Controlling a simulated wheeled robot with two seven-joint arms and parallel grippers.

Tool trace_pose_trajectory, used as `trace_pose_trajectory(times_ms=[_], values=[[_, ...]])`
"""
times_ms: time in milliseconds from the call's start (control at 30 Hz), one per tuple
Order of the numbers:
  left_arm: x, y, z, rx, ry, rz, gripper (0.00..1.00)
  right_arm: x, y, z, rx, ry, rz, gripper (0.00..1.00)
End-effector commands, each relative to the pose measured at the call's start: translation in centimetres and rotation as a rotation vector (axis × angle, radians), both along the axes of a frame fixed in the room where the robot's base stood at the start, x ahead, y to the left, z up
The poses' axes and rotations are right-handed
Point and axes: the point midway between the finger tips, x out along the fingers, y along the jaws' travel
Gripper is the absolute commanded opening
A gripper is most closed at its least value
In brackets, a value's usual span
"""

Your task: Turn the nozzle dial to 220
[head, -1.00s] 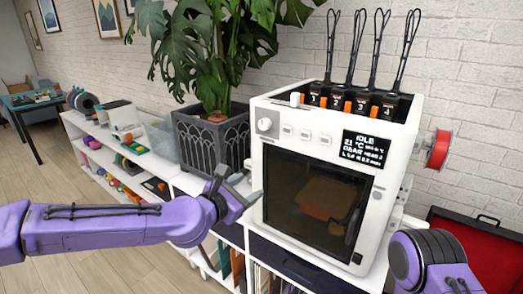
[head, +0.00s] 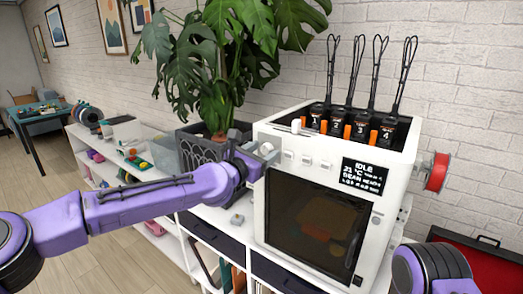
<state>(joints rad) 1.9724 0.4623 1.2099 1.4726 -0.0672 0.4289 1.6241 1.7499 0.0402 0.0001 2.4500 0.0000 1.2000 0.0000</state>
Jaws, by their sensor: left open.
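The nozzle dial (head: 266,149) is a round white knob at the upper left of the white 3D printer's (head: 393,205) front. My left gripper (head: 262,156) is open at the dial, with its fingers by the knob and partly covering it. I cannot tell whether the fingers touch it. The printer's display (head: 363,176) shows IDLE and a temperature that looks like 21 °C. My right arm shows at the lower right, but its gripper is out of view.
Tool heads (head: 338,127) with cables stand on top. A potted plant (head: 186,142) is close behind my left arm. A red spool (head: 437,172) and an open red case (head: 480,262) are at the right.

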Motion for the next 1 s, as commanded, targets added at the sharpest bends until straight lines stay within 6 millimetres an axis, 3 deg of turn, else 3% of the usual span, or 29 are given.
trace_pose_trajectory(times_ms=[100,267,300,667,1000], values=[[0.0,0.0,0.0,0.000,0.000,0.000,0.60,0.0,0.0,0.0,0.000,0.000,0.000,0.82],[0.0,0.0,0.0,0.000,0.000,0.000,0.08,0.0,0.0,0.0,0.000,0.000,0.000,0.82],[0.0,0.0,0.0,0.000,0.000,0.000,0.04,0.0,0.0,0.0,0.000,0.000,0.000,0.82],[-0.1,0.0,-0.1,0.042,-0.032,0.000,0.04,0.0,0.0,-0.8,0.000,0.000,0.000,0.82],[-0.1,0.0,-0.4,0.240,-0.178,0.001,0.04,0.0,0.0,-3.3,0.000,0.000,0.000,0.82]])
